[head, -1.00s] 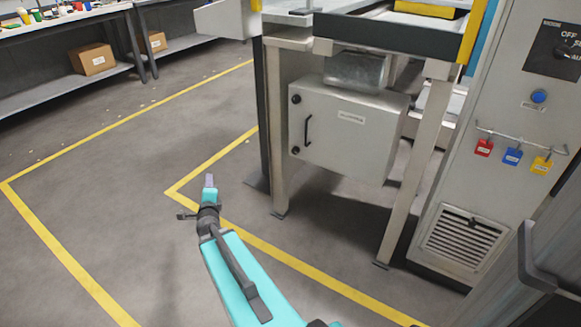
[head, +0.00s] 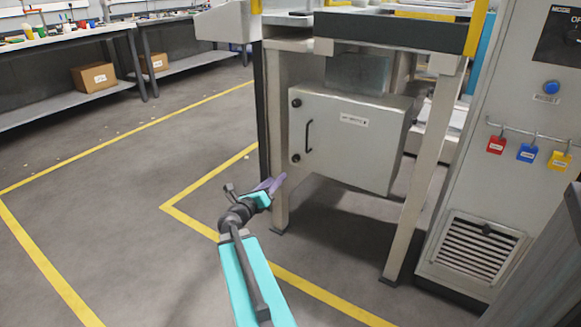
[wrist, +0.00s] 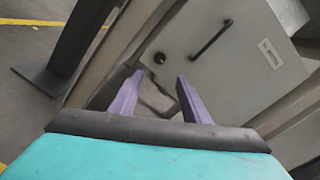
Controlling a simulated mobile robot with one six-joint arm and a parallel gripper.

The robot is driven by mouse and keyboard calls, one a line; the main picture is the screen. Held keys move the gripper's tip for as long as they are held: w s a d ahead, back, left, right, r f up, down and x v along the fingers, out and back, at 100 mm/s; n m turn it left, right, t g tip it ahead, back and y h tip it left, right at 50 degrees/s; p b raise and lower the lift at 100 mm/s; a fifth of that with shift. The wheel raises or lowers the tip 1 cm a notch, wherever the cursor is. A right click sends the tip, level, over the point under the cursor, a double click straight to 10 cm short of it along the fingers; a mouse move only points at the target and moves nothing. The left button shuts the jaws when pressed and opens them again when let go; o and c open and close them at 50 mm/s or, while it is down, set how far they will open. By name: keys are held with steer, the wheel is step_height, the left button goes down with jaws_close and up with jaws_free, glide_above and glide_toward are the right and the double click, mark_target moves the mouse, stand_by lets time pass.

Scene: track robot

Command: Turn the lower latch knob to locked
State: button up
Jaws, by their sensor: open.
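A grey metal cabinet (head: 345,150) hangs under the machine frame, with a dark handle (head: 308,136) on its left side. The lower latch knob (head: 296,158) is a small dark round knob below the handle. The upper knob (head: 296,103) sits above it. In the wrist view the lower latch knob (wrist: 159,58) shows beyond and between my fingertips, near the handle (wrist: 211,43). My gripper (head: 272,184) is open and empty, below and left of the lower knob in the head view. Its purple fingers (wrist: 158,80) are apart and do not appear to touch the knob.
A frame leg (head: 280,195) stands close beside my gripper. Another leg (head: 420,180) is to the right. A control cabinet (head: 510,100) with hanging padlocks stands further right. Open floor (head: 120,210) lies to the left.

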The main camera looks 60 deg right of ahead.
mark_target(295, 160)
steer(key=d+b, duration=0.1)
steer(key=d, duration=0.3)
steer(key=d+b, duration=0.2)
steer(key=d, duration=0.2)
steer(key=d+b, duration=0.1)
steer(key=d, duration=0.3)
steer(key=shift+w+f, duration=0.15)
steer(key=shift+w, duration=0.2)
steer(key=shift+d+b, duration=0.4)
steer(key=shift+d, duration=0.5)
